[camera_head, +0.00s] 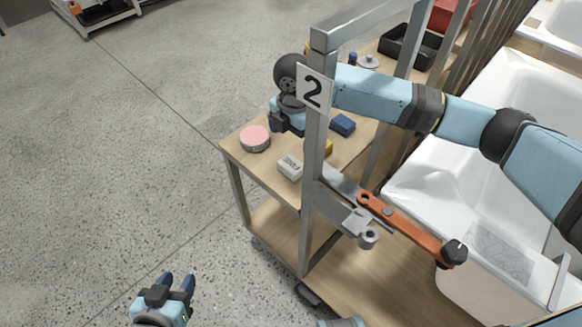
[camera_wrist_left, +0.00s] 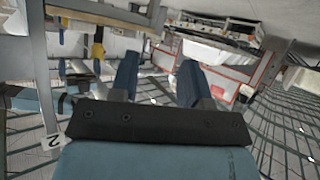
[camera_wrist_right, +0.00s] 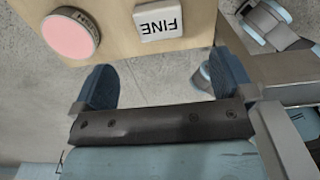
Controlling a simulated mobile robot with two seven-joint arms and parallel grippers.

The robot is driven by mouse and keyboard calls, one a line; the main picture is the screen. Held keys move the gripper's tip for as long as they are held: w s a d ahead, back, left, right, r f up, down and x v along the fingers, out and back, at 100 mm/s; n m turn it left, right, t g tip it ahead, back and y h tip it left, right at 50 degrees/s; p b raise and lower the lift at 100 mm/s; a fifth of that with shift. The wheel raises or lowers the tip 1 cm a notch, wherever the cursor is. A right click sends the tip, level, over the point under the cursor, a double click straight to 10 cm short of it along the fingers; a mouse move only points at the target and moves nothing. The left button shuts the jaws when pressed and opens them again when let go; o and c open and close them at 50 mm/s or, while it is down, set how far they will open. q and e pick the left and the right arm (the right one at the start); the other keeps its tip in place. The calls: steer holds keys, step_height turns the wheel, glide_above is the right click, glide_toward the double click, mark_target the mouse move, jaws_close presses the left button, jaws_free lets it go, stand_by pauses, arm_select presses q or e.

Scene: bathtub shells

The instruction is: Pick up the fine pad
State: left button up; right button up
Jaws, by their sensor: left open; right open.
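The fine pad (camera_head: 290,167) is a small white block with FINE printed on it, lying on the wooden bench near its front edge. In the right wrist view the fine pad (camera_wrist_right: 159,20) lies beyond my open fingertips, upside down in the picture and untouched. My right gripper (camera_wrist_right: 162,78) is open and empty; in the head view it is above the bench behind the pad, partly hidden by the metal post. My left gripper (camera_head: 176,281) is open and empty, low over the floor to the left of the bench; its fingers also show in the left wrist view (camera_wrist_left: 157,78).
A metal post (camera_head: 316,190) with a "2" sign (camera_head: 313,92) stands just right of the pad. A round pink-topped pad (camera_head: 255,138), a blue block (camera_head: 342,124) and a yellow piece (camera_head: 328,148) are nearby. An orange bar (camera_head: 412,228) and white tub (camera_head: 440,185) are at right.

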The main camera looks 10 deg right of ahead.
mark_target(291, 164)
step_height(291, 164, down, 7)
steer(key=shift+r+b, duration=0.15)
steer(key=shift+b, duration=0.55)
steer(key=f, duration=0.1)
steer(key=f+b, duration=0.1)
steer(key=f, duration=0.1)
steer(key=shift+a+f, duration=0.2)
steer(key=shift+f, duration=0.05)
steer(key=shift+f+b, duration=0.35)
steer(key=shift+f, duration=0.25)
steer(key=c, duration=1)
arm_select(q)
steer(key=shift+w+d+r+t+h, duration=0.25)
steer(key=shift+w+d+t+h, duration=0.1)
steer(key=shift+d+t+h, duration=0.05)
